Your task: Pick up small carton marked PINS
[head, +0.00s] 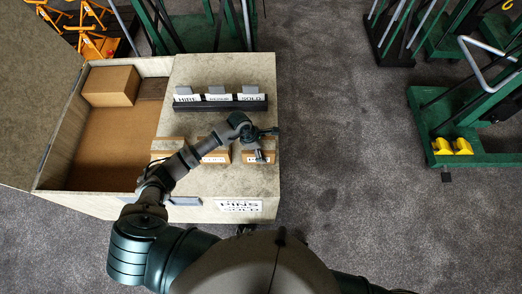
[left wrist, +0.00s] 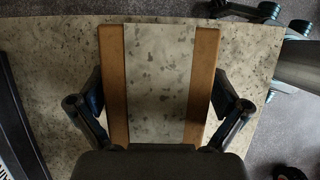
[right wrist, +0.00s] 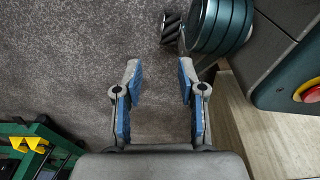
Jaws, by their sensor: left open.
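Three small brown cartons stand in a row on the speckled counter top: a left one (head: 168,144), a middle one (head: 217,156) and a right one (head: 250,157). Their white labels are partly covered by my arm or too small to read, so I cannot tell which says PINS. My left gripper (head: 264,146) is over the right carton. In the left wrist view its open fingers (left wrist: 158,78) stand on either side of a brown carton (left wrist: 203,80) with a pale speckled band along its top. My right gripper (right wrist: 158,72) is open and empty over the carpet.
A black rack (head: 220,104) with several labelled cards stands behind the cartons. A bin at left holds a larger carton (head: 110,86).

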